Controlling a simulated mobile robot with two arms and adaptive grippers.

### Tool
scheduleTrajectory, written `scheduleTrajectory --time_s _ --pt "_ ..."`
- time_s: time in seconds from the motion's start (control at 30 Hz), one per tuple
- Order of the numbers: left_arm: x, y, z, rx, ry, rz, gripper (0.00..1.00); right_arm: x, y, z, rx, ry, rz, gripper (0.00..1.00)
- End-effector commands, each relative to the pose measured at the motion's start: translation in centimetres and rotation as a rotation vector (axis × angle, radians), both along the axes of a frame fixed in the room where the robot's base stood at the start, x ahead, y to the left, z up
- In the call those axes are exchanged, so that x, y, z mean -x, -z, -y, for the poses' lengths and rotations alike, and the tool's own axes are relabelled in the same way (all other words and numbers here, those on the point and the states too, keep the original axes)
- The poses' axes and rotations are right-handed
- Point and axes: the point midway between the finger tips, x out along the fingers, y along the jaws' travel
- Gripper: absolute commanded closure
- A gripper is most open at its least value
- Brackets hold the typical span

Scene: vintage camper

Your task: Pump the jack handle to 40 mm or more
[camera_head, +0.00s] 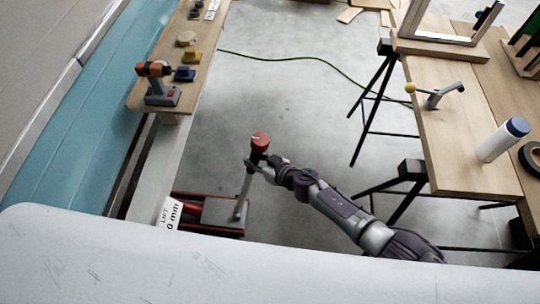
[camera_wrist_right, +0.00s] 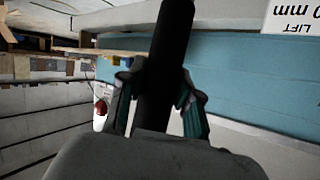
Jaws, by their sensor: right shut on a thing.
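The red floor jack (camera_head: 222,212) sits low beside the camper, partly hidden by the pale surface in front. Its handle (camera_head: 243,196) stands nearly upright, leaning a little right, with a red end (camera_head: 260,139) on top. My right gripper (camera_head: 260,163) is shut on the handle just below the red end. In the right wrist view the dark handle (camera_wrist_right: 168,55) runs between the two fingers (camera_wrist_right: 157,100). A white sign (camera_head: 170,214) beside the jack reads "LIFT" and "0 mm"; it also shows upside down in the right wrist view (camera_wrist_right: 293,14). My left gripper is out of view.
A wooden shelf (camera_head: 190,62) with an orange and black drill (camera_head: 156,82) runs along the teal wall. A workbench (camera_head: 455,150) on trestles stands at the right, with a white bottle (camera_head: 500,141).

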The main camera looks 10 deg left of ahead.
Motion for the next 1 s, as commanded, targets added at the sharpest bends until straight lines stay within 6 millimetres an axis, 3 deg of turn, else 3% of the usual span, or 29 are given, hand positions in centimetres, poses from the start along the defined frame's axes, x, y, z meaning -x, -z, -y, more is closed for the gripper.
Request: scheduleTrajectory --time_s 0.1,0.3,0.7,0.73,0.87,1.0 --pt "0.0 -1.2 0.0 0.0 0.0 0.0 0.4 0.5 -0.2 -1.3 0.028 -0.006 -0.007 1.0" --pt "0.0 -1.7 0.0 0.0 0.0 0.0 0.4 0.7 -0.3 -2.3 0.05 -0.01 -0.001 1.0" --pt "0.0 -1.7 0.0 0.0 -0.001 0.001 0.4 0.8 -0.5 -2.8 0.048 -0.018 0.005 1.0" --pt "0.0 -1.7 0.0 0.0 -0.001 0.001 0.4 0.8 -0.6 -2.8 0.048 -0.019 0.005 0.65" --pt "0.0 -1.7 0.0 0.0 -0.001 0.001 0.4 0.7 -0.6 -2.8 0.046 -0.017 0.005 0.43" --pt "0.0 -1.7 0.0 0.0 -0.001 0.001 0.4 0.5 -0.7 -2.6 0.047 -0.013 0.006 0.4"
